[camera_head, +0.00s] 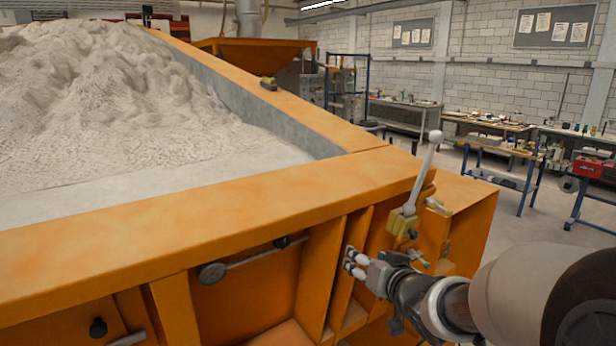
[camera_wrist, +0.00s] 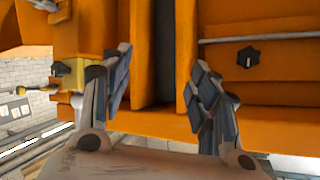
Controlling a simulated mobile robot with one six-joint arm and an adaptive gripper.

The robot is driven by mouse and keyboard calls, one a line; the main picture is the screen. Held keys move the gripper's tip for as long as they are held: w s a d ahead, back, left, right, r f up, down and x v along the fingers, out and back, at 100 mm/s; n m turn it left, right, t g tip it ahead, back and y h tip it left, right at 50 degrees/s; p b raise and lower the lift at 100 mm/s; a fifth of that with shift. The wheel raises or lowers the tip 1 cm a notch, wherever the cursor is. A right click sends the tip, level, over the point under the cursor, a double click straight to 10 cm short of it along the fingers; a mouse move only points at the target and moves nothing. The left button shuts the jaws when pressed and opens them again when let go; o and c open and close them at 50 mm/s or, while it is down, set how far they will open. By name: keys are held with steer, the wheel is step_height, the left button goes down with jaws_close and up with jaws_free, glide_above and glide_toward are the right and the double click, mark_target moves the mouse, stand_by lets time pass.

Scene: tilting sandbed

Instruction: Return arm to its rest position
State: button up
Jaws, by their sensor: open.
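My gripper (camera_head: 352,263) is at the front side of the orange sandbed frame (camera_head: 200,213), near its right corner. In the wrist view my gripper (camera_wrist: 160,95) has its two padded fingers spread wide with nothing between them. Behind the gap are an orange upright and a dark slot of the frame. A lever with a pale grey handle (camera_head: 430,165) and a yellow block at its base (camera_head: 402,222) stands just above and right of the fingers, apart from them. My arm comes in from the lower right.
Pale sand (camera_head: 110,90) is heaped in the bed at the left. A round-ended rod (camera_head: 213,272) and a black knob (camera_head: 98,327) are on the front panels. Workbenches (camera_head: 505,152) and a red box (camera_head: 588,167) stand at the right. Open floor (camera_head: 530,222) lies right of the frame.

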steer(key=s+f+g+h+b, duration=0.1)
steer(key=s+f+g+b, duration=0.1)
steer(key=s, duration=0.9)
steer(key=s+f+g+h+b, duration=0.1)
steer(key=s+f+g+b, duration=0.2)
steer(key=s, duration=0.9)
steer(key=s+d+f+n+g+b, duration=0.1)
steer(key=s+f+g+b, duration=0.2)
steer(key=s, duration=0.9)
step_height(320, 180, down, 4)
steer(key=shift+r+g+h, duration=0.1)
steer(key=shift+g+h, duration=0.3)
